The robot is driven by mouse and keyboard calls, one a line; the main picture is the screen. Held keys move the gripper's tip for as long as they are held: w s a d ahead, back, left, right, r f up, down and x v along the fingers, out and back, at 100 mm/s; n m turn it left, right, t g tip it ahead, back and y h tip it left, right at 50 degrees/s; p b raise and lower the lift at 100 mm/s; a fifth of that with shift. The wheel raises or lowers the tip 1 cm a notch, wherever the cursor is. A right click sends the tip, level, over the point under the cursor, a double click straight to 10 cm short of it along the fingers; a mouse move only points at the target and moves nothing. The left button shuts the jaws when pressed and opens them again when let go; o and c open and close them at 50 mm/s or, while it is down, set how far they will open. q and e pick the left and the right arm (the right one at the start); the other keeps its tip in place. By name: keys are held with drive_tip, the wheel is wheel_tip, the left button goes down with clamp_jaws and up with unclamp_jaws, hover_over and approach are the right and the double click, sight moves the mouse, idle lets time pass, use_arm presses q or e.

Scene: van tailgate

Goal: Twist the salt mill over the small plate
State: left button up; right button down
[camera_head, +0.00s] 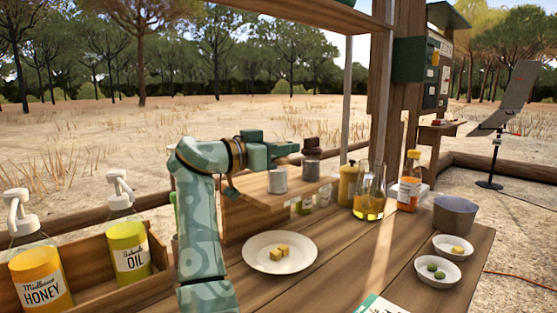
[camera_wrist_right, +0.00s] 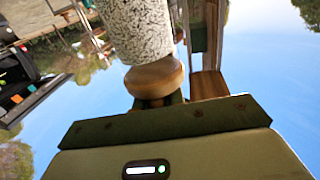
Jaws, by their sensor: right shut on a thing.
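My right gripper (camera_head: 284,152) reaches in from the left at mid-height, above the wooden riser shelf. It is shut on the salt mill (camera_head: 277,181), a pale speckled cylinder that hangs below the jaws. In the right wrist view the mill's speckled stone body (camera_wrist_right: 138,28) and round wooden knob (camera_wrist_right: 155,78) show close to the jaws. I cannot tell whether its base touches the shelf. The white plate (camera_head: 257,262), with yellow cubes on it, lies on the table in front of the shelf, nearer to me than the mill. My left gripper is out of view.
A dark mill (camera_head: 311,160) stands close right of the gripper on the shelf (camera_head: 248,204). A mustard bottle (camera_head: 348,186), a glass jug (camera_head: 369,190) and a sauce bottle (camera_head: 409,182) stand further right. A grey pot (camera_head: 455,215) and two small dishes stand at the table's right. Honey (camera_head: 42,280) and oil (camera_head: 128,250) bottles stand left.

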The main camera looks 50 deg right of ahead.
drive_tip(key=shift+r, duration=0.2)
drive_tip(key=c, duration=1.5)
unclamp_jaws()
drive_tip(key=shift+f, duration=0.1)
